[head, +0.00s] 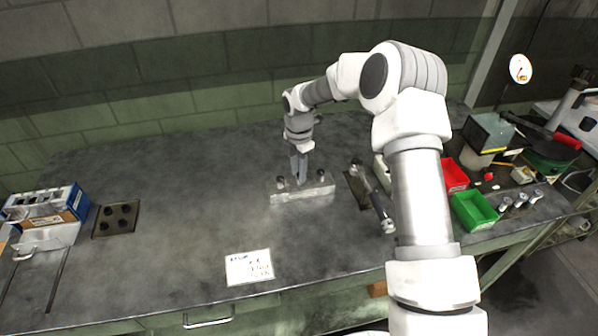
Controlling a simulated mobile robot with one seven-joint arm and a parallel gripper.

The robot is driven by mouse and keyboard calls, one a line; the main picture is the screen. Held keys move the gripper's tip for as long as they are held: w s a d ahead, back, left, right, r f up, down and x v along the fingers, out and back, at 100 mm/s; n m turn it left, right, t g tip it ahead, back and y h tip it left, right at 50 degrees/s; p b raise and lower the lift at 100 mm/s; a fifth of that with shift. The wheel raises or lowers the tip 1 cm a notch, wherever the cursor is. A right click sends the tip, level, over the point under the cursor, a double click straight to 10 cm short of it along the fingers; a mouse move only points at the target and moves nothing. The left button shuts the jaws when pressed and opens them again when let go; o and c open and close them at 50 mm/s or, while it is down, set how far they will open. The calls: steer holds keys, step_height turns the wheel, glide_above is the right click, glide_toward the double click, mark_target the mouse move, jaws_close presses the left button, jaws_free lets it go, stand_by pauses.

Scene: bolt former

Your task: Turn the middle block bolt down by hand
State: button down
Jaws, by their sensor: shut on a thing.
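The metal block (303,195) lies on the grey bench as a long, pale bar. Dark bolt heads stand on it, one towards the left end (281,183) and one towards the right end (321,175). My gripper (300,181) points down over the middle of the block, between these two bolts. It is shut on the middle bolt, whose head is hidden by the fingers. How deep the middle bolt sits cannot be told at this size.
A dark-handled tool (378,205) lies right of the block. A red bin (454,175) and a green bin (473,210) stand further right. A white note (249,267) lies in front. A blue box (62,205) stands far left.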

steer(key=m+b, duration=0.1)
steer(key=m, duration=0.3)
steer(key=shift+w+a+m, duration=0.1)
steer(key=shift+m, duration=0.2)
steer(key=m+b, duration=0.1)
steer(key=m, duration=0.2)
steer(key=shift+w+m, duration=0.15)
steer(key=shift+m, duration=0.25)
steer(key=m+b, duration=0.1)
steer(key=m, duration=0.3)
steer(key=shift+w, duration=0.1)
steer(key=m+b, duration=0.1)
steer(key=m, duration=0.4)
steer(key=shift+w, duration=0.1)
steer(key=m, duration=0.3)
steer(key=shift+w+d+m, duration=0.1)
steer(key=shift+d+m, duration=0.1)
steer(key=shift+m, duration=0.1)
steer(key=m, duration=0.3)
steer(key=shift+d+r+m, duration=0.1)
steer(key=shift+m, duration=0.2)
steer(key=m, duration=0.7)
steer(key=shift+d, duration=0.2)
